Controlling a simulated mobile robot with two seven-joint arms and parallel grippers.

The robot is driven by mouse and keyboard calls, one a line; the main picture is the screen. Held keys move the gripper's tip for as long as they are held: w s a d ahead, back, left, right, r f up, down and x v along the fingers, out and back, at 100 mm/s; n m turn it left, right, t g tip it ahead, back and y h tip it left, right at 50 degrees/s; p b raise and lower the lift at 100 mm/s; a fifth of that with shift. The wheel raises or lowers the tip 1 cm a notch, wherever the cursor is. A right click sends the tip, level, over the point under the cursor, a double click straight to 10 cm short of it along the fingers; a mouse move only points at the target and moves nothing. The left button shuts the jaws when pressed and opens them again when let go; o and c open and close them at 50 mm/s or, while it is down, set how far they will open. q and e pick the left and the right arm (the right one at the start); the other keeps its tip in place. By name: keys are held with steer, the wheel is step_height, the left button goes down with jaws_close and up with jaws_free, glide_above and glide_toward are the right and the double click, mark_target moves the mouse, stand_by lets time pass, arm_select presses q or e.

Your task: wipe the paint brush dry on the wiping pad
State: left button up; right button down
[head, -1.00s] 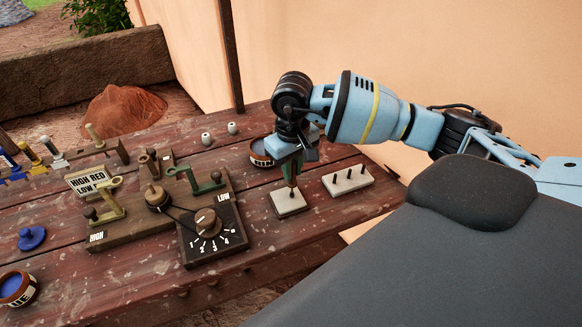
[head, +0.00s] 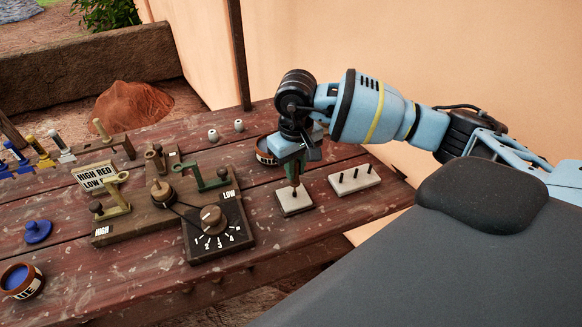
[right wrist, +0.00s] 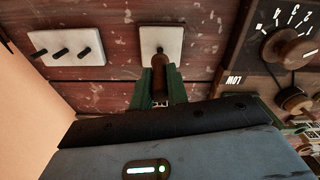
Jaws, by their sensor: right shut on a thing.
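The wiping pad (head: 297,203) is a pale square block on the red-brown table, at the right of the dial box. My right gripper (head: 292,165) is above it, pointing down, shut on the paint brush (head: 295,184). The brush is a dark brown stick held roughly upright, its lower end at the pad's surface. In the right wrist view the brush (right wrist: 160,77) sits between the green fingers, with its tip over the pad (right wrist: 168,40); whether the tip presses on it I cannot tell. My left gripper does not show.
A pale block with three dark pegs (head: 355,180) stands right of the pad. A round pot (head: 264,151) is behind the gripper, partly hidden. The numbered dial box (head: 218,232) and lever board are to the left. A blue paint pot (head: 20,282) is at the front left.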

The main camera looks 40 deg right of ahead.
steer(key=shift+s+d, duration=0.15)
steer(key=shift+d, duration=0.3)
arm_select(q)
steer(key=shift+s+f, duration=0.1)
arm_select(e)
steer(key=shift+a, duration=0.15)
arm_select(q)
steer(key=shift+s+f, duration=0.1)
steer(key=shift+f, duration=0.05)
arm_select(e)
steer(key=shift+w+a, duration=0.25)
steer(key=shift+a, duration=0.7)
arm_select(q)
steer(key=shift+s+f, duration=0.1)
arm_select(e)
steer(key=shift+s+d, duration=0.25)
steer(key=shift+d, duration=0.85)
steer(key=shift+r, duration=0.1)
